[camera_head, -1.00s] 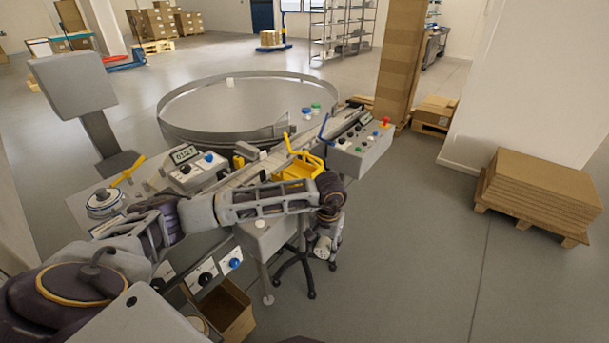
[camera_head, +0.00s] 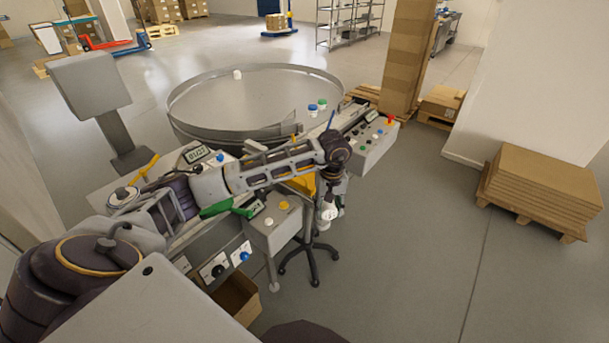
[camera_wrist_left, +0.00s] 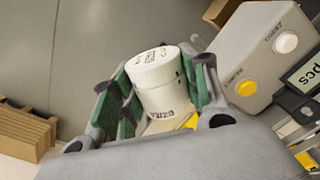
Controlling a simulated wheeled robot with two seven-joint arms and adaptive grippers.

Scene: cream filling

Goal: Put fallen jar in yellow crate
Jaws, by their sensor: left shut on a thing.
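A white jar (camera_wrist_left: 158,98) with dark printing on its top and side sits between the green-lined fingers of my left gripper (camera_wrist_left: 157,75) in the left wrist view. The gripper is shut on it. In the head view my left arm reaches across the machine, and its gripper (camera_head: 328,208) hangs past the near side of the conveyor, over the floor. The yellow crate (camera_head: 303,184) is just left of the gripper in the head view, mostly hidden behind my forearm. Its inside cannot be seen. My right gripper is not in view.
A control box with white and yellow buttons (camera_head: 277,224) stands close left of the gripper; it also shows in the left wrist view (camera_wrist_left: 258,60). A large round table (camera_head: 250,98) lies behind the arm. An open carton (camera_head: 238,298) stands below.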

